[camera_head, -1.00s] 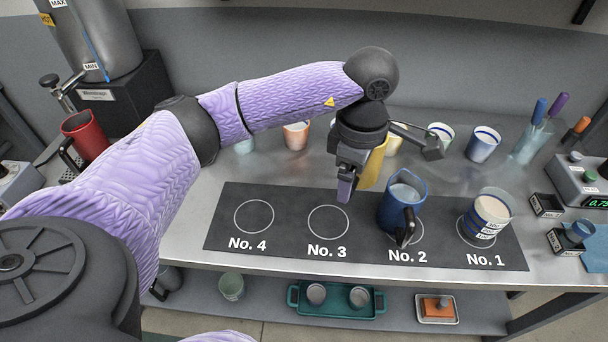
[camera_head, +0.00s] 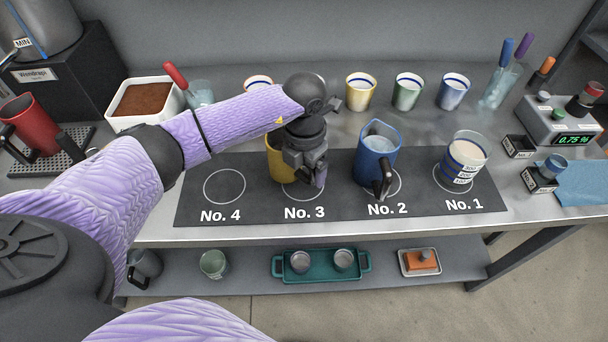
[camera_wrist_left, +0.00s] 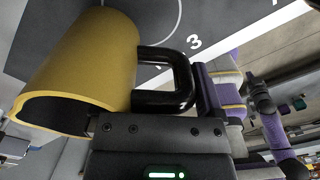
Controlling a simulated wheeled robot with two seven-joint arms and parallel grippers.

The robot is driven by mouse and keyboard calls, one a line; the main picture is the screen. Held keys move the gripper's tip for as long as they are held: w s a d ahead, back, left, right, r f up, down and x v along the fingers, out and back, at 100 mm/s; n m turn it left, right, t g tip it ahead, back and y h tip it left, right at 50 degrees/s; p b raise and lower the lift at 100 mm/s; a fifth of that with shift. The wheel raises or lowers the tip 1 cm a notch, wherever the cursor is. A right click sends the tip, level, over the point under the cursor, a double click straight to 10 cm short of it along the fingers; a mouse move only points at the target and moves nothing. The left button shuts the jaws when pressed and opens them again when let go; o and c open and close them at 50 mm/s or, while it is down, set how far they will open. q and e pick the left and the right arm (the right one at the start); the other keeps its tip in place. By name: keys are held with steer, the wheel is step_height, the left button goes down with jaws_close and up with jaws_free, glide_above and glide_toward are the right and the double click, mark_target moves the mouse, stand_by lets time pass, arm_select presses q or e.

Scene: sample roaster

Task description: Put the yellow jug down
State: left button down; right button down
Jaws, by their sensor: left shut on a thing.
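The yellow jug (camera_head: 276,160) is at the No. 3 spot of the dark mat (camera_head: 333,177), by the back left of the printed circle. My left gripper (camera_head: 318,176) is in front of it and hides much of it. In the left wrist view the jug (camera_wrist_left: 85,65) is tilted in the picture, its black handle (camera_wrist_left: 188,75) beside the jaws. My left gripper is shut on the jug at its handle side. I cannot tell whether the jug's base touches the mat. My right gripper is not in view.
No. 4 (camera_head: 224,186) is empty. Several cups, including a yellow one (camera_head: 360,92), stand behind the mat. A white tub (camera_head: 146,102) of brown grounds is at back left.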

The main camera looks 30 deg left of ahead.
arm_select(q)
step_height(320, 180, down, 2)
steer(key=shift+f+b, duration=0.2)
steer(key=shift+b, duration=0.1)
steer(key=shift+f, duration=0.15)
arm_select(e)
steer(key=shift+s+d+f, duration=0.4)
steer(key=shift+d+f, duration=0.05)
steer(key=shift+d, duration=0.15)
arm_select(q)
jaws_free()
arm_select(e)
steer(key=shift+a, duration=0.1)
